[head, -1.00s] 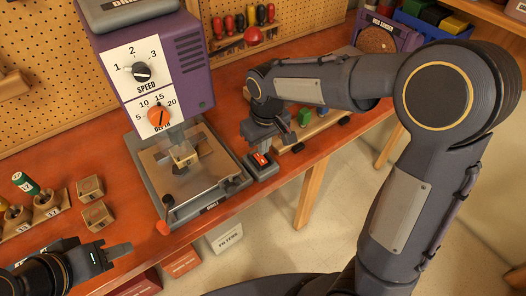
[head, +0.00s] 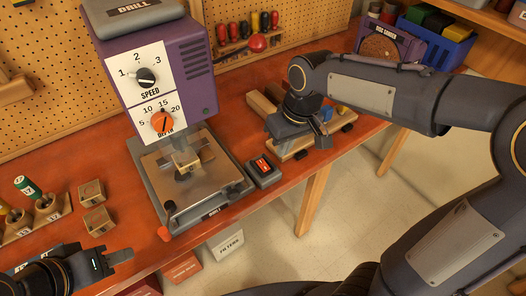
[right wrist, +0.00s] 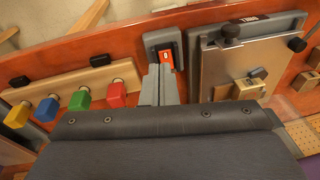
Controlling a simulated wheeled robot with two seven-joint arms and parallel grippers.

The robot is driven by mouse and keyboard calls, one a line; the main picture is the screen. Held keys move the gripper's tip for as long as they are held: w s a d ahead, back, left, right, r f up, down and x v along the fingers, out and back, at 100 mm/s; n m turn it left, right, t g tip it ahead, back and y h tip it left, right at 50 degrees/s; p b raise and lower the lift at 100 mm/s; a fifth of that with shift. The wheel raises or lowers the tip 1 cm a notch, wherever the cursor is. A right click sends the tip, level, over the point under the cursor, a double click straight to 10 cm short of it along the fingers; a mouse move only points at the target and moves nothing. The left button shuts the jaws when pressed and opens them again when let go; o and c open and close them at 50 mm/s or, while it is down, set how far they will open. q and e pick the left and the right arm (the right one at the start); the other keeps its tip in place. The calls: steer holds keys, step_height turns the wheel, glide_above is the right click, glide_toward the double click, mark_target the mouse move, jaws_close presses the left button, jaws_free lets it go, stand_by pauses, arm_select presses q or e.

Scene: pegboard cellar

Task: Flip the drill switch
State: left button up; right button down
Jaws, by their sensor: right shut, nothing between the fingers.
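The drill switch is a red rocker in a small grey box (head: 263,170) on the bench, right beside the purple drill press (head: 165,80). It also shows in the right wrist view (right wrist: 165,58), where my fingers cover its near part. I cannot tell which end of the rocker is pressed. My right gripper (head: 324,143) is shut and empty. In the head view it is to the right of the switch and apart from it, over the wooden peg strip. My left gripper (head: 120,256) is at the lower left, far from the switch; its jaw gap is unclear.
The drill's plate (head: 180,200) lies left of the switch. The wooden strip (right wrist: 70,85) with coloured knobs lies on the other side. Wooden blocks (head: 97,220) and a bottle rack (head: 40,215) are at the left. The bench's front edge is close to the switch.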

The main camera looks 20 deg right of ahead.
steer(key=s+d+r+m+t+y, duration=0.1)
steer(key=s+d+m+t+y, duration=0.3)
steer(key=s, duration=0.8)
step_height(320, 180, up, 4)
steer(key=n+g+h+b, duration=0.4)
steer(key=n+h+b, duration=0.1)
glide_above(261, 162)
steer(key=s+d, duration=0.1)
steer(key=s, duration=0.2)
steer(key=shift+w, duration=0.15)
steer(key=f, duration=0.4)
steer(key=w+f, duration=0.1)
steer(key=f, duration=0.4)
steer(key=w+f, duration=0.1)
steer(key=f, duration=0.4)
steer(key=shift+w+a+b, duration=0.1)
steer(key=shift+a+b, duration=0.25)
